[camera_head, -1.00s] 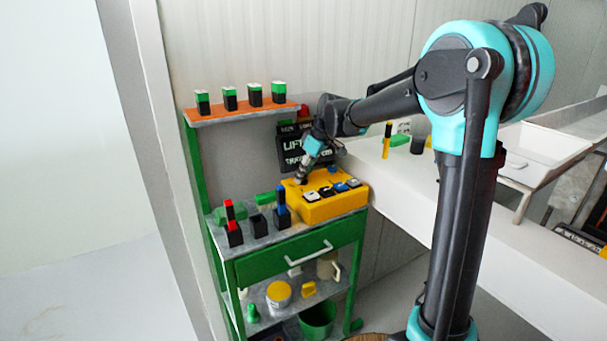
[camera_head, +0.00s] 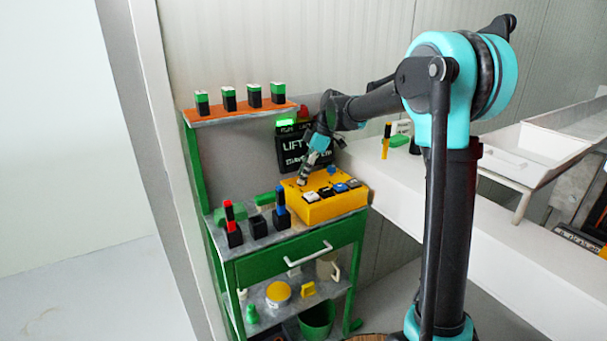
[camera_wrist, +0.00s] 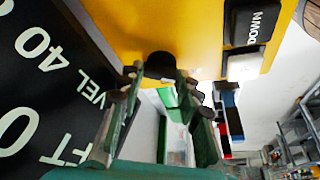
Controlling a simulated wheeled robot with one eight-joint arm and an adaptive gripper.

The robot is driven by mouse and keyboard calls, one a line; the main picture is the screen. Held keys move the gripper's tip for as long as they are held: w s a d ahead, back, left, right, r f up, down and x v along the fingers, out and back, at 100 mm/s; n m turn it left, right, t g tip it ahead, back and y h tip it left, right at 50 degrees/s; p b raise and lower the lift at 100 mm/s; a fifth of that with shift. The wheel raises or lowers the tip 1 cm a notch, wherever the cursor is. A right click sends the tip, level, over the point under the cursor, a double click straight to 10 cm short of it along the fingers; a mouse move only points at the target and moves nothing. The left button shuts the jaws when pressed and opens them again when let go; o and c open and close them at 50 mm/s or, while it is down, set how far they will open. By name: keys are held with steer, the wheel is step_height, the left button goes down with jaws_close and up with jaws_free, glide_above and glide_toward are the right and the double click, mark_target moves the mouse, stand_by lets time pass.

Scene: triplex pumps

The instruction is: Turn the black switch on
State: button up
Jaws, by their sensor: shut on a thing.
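The yellow control box (camera_head: 330,207) sits on the green cart's top. The black switch (camera_wrist: 160,66) is a dark round knob on the box's yellow face in the wrist view. My gripper (camera_wrist: 158,75) has its two fingers on either side of the knob, shut on it. In the head view my gripper (camera_head: 303,181) is at the back left of the box's top, and it hides the switch there. A green lamp (camera_head: 285,122) on the black lift sign (camera_head: 293,147) behind the box is lit.
White, black and blue buttons (camera_head: 340,187) line the box's front. Red and blue-handled items (camera_head: 230,222) stand in black holders at left. Several green-and-black blocks (camera_head: 229,98) stand on the orange shelf (camera_head: 215,117). A white counter (camera_head: 400,185) is at right.

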stand_by(0.3)
steer(key=o, duration=1.2)
steer(key=shift+c, duration=0.2)
